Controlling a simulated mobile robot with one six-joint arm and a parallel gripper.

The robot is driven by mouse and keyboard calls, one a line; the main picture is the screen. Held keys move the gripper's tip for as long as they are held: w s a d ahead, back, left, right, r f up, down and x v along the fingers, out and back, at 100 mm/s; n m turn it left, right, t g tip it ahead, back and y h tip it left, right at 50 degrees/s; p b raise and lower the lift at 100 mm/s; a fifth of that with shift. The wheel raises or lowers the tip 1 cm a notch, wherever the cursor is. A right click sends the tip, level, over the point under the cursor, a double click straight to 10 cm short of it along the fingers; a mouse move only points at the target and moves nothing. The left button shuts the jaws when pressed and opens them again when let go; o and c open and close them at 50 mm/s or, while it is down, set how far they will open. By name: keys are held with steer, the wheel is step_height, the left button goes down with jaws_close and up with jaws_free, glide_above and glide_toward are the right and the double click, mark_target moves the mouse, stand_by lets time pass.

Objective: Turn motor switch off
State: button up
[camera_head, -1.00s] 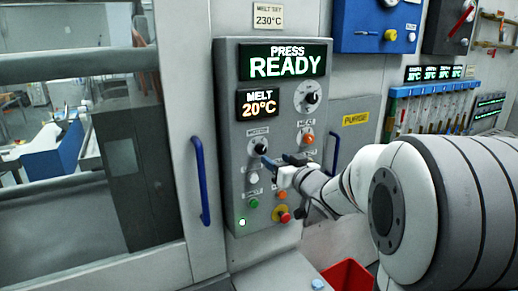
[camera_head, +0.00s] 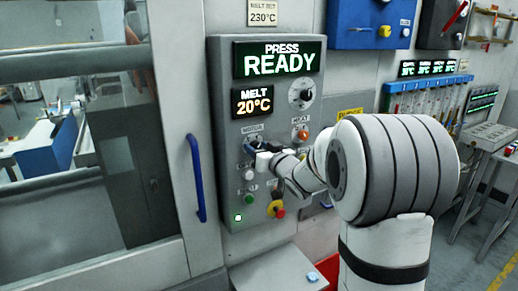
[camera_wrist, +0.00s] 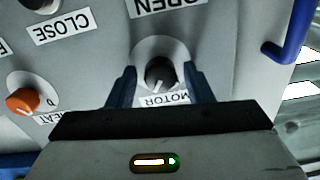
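The motor switch is a dark round knob (camera_wrist: 160,72) on a pale round plate, with the MOTOR label beside it in the wrist view, which is upside down. My gripper (camera_wrist: 160,88) is open, with one blue finger on each side of the knob and gaps between. I cannot tell whether the fingertips reach past the knob's face. A pale mark on the knob points toward the label side. In the head view my gripper (camera_head: 256,149) is at the MOTOR label (camera_head: 252,128) and hides most of the switch.
The grey control panel (camera_head: 220,75) shows PRESS READY and MELT 20°C. The orange HEAT knob (camera_head: 302,135) is right of the gripper. Below are a white button (camera_head: 249,174), a green button (camera_head: 249,199) and a red emergency stop (camera_head: 278,211). A blue door handle (camera_head: 197,178) stands left.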

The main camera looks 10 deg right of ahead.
steer(key=shift+d, duration=0.1)
steer(key=c, duration=0.8)
steer(key=shift+f+b, duration=0.1)
steer(key=shift+b, duration=0.25)
steer(key=shift+n+b, duration=6.3)
steer(key=shift+n, duration=0.5)
steer(key=o, duration=0.9)
steer(key=shift+o, duration=0.2)
